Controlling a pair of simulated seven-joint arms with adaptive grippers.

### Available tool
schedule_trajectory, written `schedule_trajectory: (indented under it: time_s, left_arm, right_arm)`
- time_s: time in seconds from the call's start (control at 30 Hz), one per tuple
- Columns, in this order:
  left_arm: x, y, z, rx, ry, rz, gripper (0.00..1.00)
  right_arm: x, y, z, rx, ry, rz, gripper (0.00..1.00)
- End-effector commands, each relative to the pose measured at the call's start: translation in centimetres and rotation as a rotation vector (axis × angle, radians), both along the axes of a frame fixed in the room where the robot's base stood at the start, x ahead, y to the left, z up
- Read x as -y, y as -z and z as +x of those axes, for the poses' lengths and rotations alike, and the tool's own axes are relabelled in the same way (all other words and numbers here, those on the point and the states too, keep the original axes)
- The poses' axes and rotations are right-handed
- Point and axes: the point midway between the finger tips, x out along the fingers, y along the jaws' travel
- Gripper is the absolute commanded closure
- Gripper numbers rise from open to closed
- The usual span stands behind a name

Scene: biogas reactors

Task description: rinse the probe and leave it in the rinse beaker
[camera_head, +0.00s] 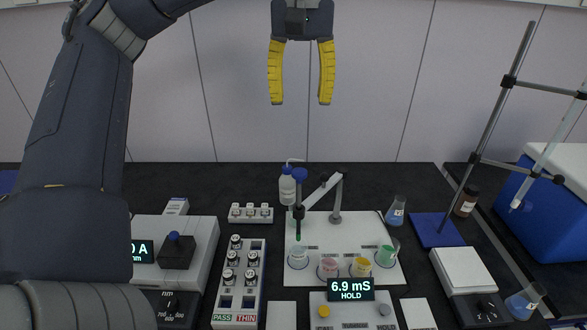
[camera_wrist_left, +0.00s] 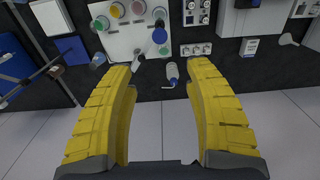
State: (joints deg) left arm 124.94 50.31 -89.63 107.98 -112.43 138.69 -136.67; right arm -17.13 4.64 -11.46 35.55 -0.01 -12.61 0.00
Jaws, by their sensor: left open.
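The probe (camera_head: 299,205) is dark and upright with a blue cap and a green lower end. It hangs beside a jointed holder arm (camera_head: 336,200). Its tip is close to the rim of a beaker of clear liquid (camera_head: 298,260); I cannot tell whether it is inside. Beakers of red (camera_head: 328,268), yellow (camera_head: 361,267) and green (camera_head: 387,256) liquid stand to the right. A white wash bottle (camera_head: 287,188) stands behind the probe. My left gripper (camera_head: 299,102) is open and empty, high above the bench's back edge. The wrist view shows the wash bottle (camera_wrist_left: 171,74) beyond its fingers.
The meter (camera_head: 348,291) reads 6.9 mS HOLD. A vial rack (camera_head: 239,280) and an instrument (camera_head: 190,260) are left. A stand with a blue base (camera_head: 437,230), a flask (camera_head: 396,212) and a balance (camera_head: 463,268) are right. Dark bench shows behind the mat.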

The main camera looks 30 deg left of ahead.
Motion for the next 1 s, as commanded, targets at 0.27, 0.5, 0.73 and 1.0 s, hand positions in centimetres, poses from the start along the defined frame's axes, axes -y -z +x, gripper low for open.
schedule_trajectory:
  time_s: [0.27,0.5,0.73,1.0]
  left_arm:
    - [0.0,4.0,0.0,-0.006,0.000,-0.002,0.47]
    - [0.0,8.0,-0.1,-0.004,0.000,-0.004,0.47]
    - [0.0,11.8,-0.1,-0.004,-0.001,-0.004,0.47]
    - [0.0,15.1,0.0,-0.003,-0.002,-0.004,0.47]
  right_arm:
    - [0.0,0.0,-0.3,-0.003,0.000,0.000,1.00]
    - [-0.1,0.0,-0.3,-0.003,0.000,0.000,1.00]
    - [-0.1,0.0,-0.2,-0.003,0.000,0.001,1.00]
    - [-0.2,0.0,-0.2,-0.003,0.001,0.001,1.00]
